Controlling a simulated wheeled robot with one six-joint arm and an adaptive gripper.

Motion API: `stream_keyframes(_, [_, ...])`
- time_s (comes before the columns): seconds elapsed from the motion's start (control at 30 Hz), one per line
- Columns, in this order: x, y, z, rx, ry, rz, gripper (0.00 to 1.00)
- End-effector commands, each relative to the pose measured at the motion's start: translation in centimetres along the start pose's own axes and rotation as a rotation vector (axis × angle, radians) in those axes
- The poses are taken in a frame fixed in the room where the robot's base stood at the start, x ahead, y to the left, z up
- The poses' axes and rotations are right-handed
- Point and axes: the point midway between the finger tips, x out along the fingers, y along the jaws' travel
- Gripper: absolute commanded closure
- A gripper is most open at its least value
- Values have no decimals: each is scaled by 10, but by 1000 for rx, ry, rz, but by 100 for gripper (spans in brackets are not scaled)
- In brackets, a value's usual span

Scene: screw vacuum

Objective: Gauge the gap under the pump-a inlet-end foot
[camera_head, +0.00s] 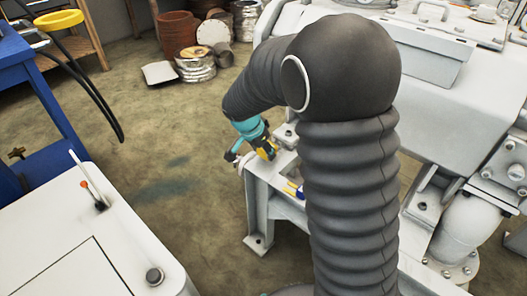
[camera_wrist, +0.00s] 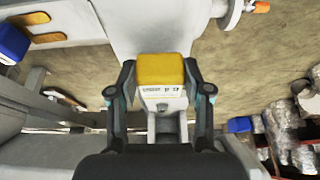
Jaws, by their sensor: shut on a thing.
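My gripper (camera_wrist: 160,88) is shut on a yellow block-shaped tool (camera_wrist: 160,68) with a white label below it, perhaps the gauge. In the head view my gripper (camera_head: 250,133) is at the end of my dark sleeved arm, low over the grey steel frame (camera_head: 262,202). The yellow and black tool (camera_head: 266,150) shows at its tip. The large pale pump (camera_head: 425,115) stands on the frame to the right. A bolt (camera_head: 289,132) shows close beside the gripper, perhaps at a foot. The foot's gap is not visible, and I cannot tell whether the tool touches anything.
A small blue and yellow item (camera_head: 294,190) lies on the frame by my arm. A blue bench (camera_head: 40,100) stands left. Pots and wrapped bundles (camera_head: 195,65) stand on the floor behind. The floor (camera_head: 165,130) left of the frame is clear.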

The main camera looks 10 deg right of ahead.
Motion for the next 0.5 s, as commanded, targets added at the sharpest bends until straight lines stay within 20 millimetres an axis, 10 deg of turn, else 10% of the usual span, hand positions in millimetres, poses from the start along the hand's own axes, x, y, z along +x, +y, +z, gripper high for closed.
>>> stream_keyframes(0.5, [-21, 0, -8, 0, 0, 0, 95])
